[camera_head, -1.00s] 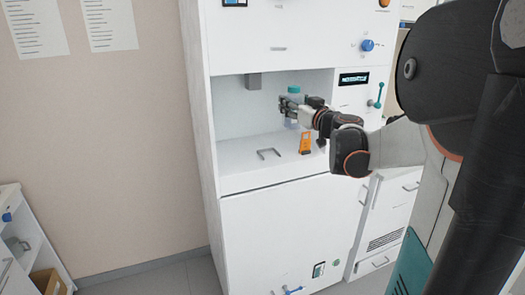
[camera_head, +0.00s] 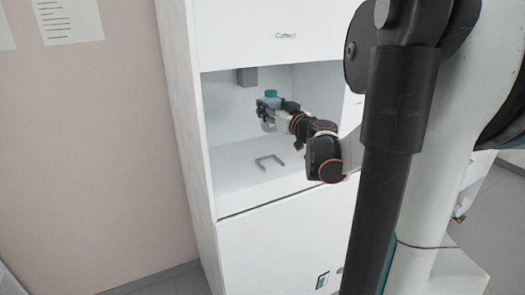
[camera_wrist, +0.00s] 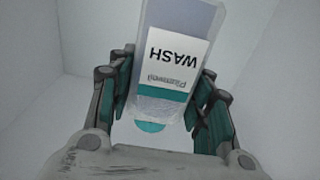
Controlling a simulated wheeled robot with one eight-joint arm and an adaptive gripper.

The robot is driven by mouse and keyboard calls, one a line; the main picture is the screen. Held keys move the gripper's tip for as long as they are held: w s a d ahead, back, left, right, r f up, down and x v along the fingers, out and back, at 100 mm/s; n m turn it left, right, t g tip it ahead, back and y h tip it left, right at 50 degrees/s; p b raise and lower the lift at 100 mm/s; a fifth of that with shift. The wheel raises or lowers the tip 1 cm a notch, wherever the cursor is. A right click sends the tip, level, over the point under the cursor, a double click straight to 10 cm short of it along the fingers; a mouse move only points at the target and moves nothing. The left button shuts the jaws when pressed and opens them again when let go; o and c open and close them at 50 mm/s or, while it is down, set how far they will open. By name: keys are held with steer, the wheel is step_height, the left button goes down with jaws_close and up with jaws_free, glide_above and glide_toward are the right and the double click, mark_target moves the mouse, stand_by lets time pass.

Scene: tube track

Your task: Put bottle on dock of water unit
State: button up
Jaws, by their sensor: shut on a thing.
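The bottle (camera_wrist: 178,65) is clear with a teal cap and a white label reading WASH. In the head view its cap (camera_head: 271,93) shows above my gripper (camera_head: 266,108), inside the open bay of the white water unit (camera_head: 222,105). My gripper is shut on the bottle, with a finger on each side of it in the wrist view (camera_wrist: 165,75). A grey U-shaped bracket (camera_head: 262,166), seemingly the dock, lies on the bay floor, below the bottle in the picture. The bottle appears upright and above the floor; its lower part is partly hidden.
A grey block (camera_head: 246,77) hangs from the bay's ceiling, left of the bottle in the picture. The bay's left wall (camera_head: 205,130) stands close by. The floor around the bracket looks clear. My arm hides the unit's right side.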

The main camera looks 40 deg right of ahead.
step_height(320, 180, down, 13)
steer(key=b, duration=0.4)
steer(key=shift+f, duration=0.1)
steer(key=shift+f+b, duration=0.15)
steer(key=shift+b, duration=0.2)
steer(key=o, duration=1.2)
steer(key=shift+r+p+v, duration=0.2)
steer(key=shift+p+v, duration=1.15)
steer(key=shift+v, duration=4.7)
